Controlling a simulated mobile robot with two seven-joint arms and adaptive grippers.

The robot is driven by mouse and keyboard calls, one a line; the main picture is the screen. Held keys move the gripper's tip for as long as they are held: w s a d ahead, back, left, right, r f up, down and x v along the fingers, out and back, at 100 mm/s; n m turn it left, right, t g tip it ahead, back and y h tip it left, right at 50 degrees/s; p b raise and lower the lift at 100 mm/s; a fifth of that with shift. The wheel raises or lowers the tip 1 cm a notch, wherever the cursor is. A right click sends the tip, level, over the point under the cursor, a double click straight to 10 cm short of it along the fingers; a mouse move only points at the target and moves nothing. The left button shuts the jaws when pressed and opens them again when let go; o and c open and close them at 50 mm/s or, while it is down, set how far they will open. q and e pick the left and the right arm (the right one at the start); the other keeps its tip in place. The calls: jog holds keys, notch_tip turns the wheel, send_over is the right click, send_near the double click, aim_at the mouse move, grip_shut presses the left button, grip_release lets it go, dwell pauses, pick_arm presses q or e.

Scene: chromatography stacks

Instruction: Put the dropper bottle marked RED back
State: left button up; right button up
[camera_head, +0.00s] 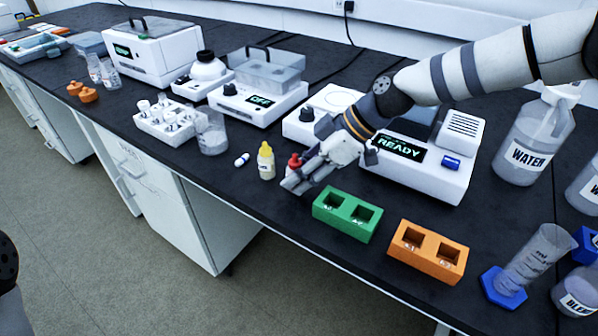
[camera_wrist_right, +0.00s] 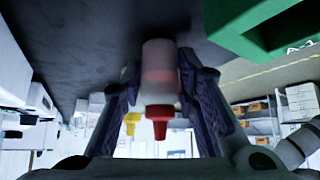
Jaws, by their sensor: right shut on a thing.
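The RED dropper bottle (camera_head: 294,161), white with a red tip, is in my right gripper (camera_head: 299,181) in the head view. In the right wrist view the bottle (camera_wrist_right: 160,80) sits between both fingers of the gripper (camera_wrist_right: 160,95); its label cannot be read. Whether it touches the bench is unclear. A yellow-capped dropper bottle (camera_head: 266,162) stands just left of it; its yellow tip (camera_wrist_right: 131,122) also shows in the wrist view. A green two-hole block (camera_head: 345,222) lies to the right of the gripper, with both holes looking empty. My left gripper is not in view.
An orange two-hole block (camera_head: 428,254) stands right of the green one. A small white vial with a blue end (camera_head: 242,159) lies left of the yellow bottle. The READY instrument (camera_head: 430,180) is behind my right gripper. A cylinder with a blue base (camera_head: 503,288) stands at right.

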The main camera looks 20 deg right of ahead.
jog(key=shift+o, duration=1.4)
jog(key=shift+f, duration=0.15)
jog(key=o, duration=0.4)
jog(key=shift+c, duration=0.2)
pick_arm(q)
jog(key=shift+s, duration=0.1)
pick_arm(e)
jog(key=shift+r, duration=0.4)
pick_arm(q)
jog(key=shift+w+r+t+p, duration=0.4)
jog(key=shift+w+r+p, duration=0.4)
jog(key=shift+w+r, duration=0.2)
pick_arm(e)
jog(key=v, duration=1.1)
jog(key=shift+s+d+r, duration=0.15)
jog(key=shift+d+r, duration=0.05)
jog(key=shift+d, duration=0.15)
